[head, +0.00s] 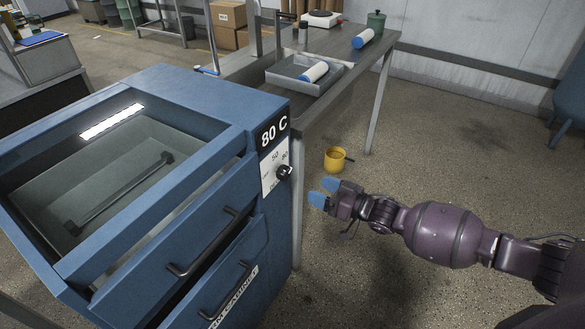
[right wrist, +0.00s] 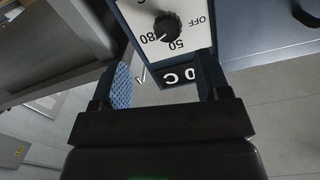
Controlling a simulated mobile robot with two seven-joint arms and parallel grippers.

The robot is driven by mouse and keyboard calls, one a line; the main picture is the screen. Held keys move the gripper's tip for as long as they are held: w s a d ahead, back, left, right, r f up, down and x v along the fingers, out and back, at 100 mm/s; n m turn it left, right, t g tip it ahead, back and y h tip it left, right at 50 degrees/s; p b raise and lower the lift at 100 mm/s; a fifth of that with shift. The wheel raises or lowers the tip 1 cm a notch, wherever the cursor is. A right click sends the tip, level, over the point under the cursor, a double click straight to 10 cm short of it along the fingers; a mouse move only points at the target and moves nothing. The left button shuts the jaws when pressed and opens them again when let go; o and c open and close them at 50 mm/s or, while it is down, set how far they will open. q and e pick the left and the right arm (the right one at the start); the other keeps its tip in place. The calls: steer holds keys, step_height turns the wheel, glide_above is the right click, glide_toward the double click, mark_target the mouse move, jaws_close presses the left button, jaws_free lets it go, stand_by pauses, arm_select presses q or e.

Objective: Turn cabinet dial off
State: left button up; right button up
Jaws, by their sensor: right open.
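The blue cabinet (head: 200,95) stands at the left in the head view. Its black dial (head: 284,172) sits on a white plate on the cabinet's right front edge, below a display (head: 274,134) reading 80 C. In the right wrist view the dial (right wrist: 166,27) shows upside down among the labels OFF, 50 and 80; its white mark seems to point toward 80. My right gripper (head: 323,192) has blue fingertips and is open and empty, just right of and below the dial, apart from it. Its spread fingers also show in the right wrist view (right wrist: 163,82). My left gripper is out of view.
The cabinet's lower drawers have black handles (head: 208,249) projecting forward. A yellow mug (head: 334,160) is on the floor near the table leg.

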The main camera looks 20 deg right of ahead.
mark_target(288, 174)
steer(key=shift+m+y, duration=0.3)
steer(key=shift+m, duration=0.1)
steer(key=x, duration=0.6)
steer(key=r+b+x, duration=0.1)
steer(key=x, duration=0.2)
steer(key=shift+a, duration=0.25)
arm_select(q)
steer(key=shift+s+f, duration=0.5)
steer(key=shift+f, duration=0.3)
arm_select(e)
steer(key=shift+x, duration=0.8)
steer(key=shift+r, duration=0.1)
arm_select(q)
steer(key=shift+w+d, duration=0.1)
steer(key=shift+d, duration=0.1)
arm_select(e)
steer(key=c, duration=0.9)
